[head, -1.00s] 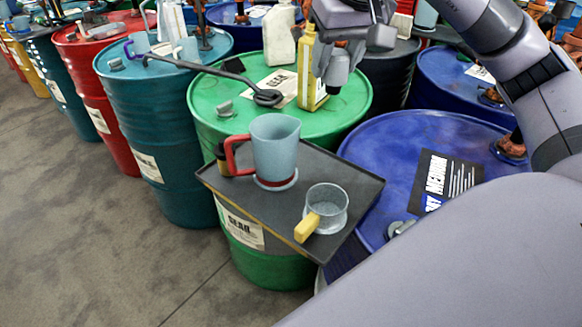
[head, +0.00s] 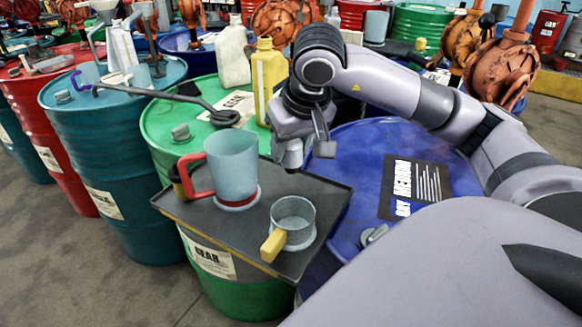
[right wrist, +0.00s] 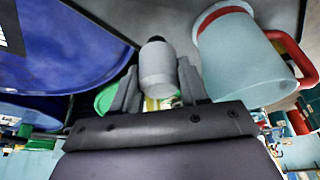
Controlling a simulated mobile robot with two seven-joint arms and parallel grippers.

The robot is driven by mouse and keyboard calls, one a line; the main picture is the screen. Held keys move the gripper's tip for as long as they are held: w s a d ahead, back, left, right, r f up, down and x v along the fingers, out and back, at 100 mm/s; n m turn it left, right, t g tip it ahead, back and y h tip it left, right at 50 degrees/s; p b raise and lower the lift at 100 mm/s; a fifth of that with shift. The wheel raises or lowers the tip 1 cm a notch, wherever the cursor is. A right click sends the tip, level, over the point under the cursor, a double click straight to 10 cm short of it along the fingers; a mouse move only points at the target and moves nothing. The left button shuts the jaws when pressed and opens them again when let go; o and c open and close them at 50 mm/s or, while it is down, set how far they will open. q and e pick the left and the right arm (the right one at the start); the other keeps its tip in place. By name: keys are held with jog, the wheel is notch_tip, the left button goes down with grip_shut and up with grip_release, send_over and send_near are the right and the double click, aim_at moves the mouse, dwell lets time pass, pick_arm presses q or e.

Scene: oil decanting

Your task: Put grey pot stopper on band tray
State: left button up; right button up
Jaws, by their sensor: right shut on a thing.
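My right gripper (head: 306,142) is shut on the grey pot stopper (right wrist: 157,68), a small grey cylinder with a dark end; it also shows below the fingers in the head view (head: 290,155). The gripper is above the back right part of the dark band tray (head: 322,190). I cannot tell whether the stopper touches the tray. On the tray stand a pale blue jug (head: 232,163) with a red handle and a clear mug (head: 294,212) with a yellow handle. My left gripper is out of view.
The tray spans a green drum (head: 160,120) and a blue drum (head: 350,150). A yellow bottle (head: 266,80) and a white bottle (head: 232,55) stand behind. A long-handled tool (head: 180,98) lies across drum tops. Bare tray shows right of the jug.

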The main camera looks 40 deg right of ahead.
aim_at(291, 164)
jog(key=shift+f, duration=2.3)
jog(key=shift+f+b, duration=0.1)
jog(key=shift+b, duration=0.2)
jog(key=o, duration=1)
jog(key=shift+o, duration=0.2)
jog(key=shift+r, duration=0.35)
jog(key=p+v, duration=0.1)
jog(key=v, duration=0.9)
jog(key=shift+s+a+r, duration=0.1)
jog(key=shift+s+r, duration=0.05)
jog(key=shift+r, duration=0.15)
jog(key=shift+s+r, duration=0.25)
jog(key=shift+r, duration=0.15)
